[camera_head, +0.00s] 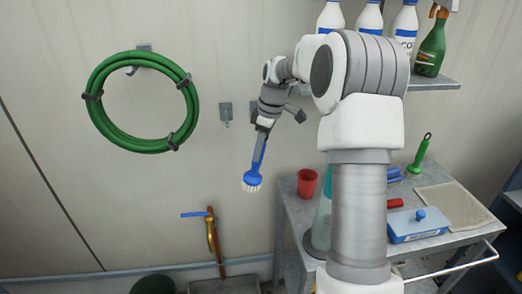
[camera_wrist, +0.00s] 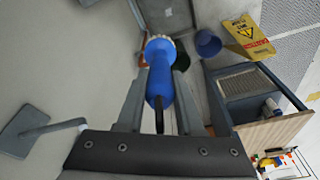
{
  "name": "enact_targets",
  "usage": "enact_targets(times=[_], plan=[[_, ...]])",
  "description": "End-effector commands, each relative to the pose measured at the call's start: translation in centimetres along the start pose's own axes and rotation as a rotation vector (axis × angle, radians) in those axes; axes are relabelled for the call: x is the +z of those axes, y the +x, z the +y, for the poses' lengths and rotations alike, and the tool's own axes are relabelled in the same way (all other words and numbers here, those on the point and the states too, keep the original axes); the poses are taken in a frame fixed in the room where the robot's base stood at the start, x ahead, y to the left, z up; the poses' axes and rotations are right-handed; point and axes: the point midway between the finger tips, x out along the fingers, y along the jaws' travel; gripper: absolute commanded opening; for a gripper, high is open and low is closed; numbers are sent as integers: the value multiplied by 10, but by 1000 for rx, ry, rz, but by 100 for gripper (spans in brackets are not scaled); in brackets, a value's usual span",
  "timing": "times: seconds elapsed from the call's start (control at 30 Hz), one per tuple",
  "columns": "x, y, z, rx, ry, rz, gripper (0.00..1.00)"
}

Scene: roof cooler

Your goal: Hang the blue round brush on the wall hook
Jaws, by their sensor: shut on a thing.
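The blue round brush (camera_head: 258,155) hangs from my gripper (camera_head: 264,122), its white bristles pointing down. My gripper is shut on the brush's handle. In the wrist view the brush (camera_wrist: 159,72) lies between the two fingers of my gripper (camera_wrist: 160,88), with a dark loop end towards the palm. A grey wall hook (camera_head: 226,113) is on the wall just left of my gripper, apart from the brush. It also shows in the wrist view (camera_wrist: 22,130) at the left, its prong reaching right.
A green hose coil (camera_head: 96,97) hangs on the wall at left. A tap with a blue lever (camera_head: 211,232) is below. A grey cart (camera_head: 300,215) with a red cup (camera_head: 307,182) stands at right, under a shelf (camera_head: 435,84) with bottles. The wall between is bare.

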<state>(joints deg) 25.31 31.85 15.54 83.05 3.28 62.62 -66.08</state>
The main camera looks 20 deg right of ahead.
Motion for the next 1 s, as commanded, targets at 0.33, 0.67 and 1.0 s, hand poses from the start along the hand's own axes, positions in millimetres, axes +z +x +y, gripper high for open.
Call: enact_targets(times=[0.33, 0.67, 1.0], plan=[[-3, -4, 13, -10, -38, 7, 0], [-12, -1, 31, -11, -36, 6, 0], [-21, 2, 50, -4, -36, 8, 0]])
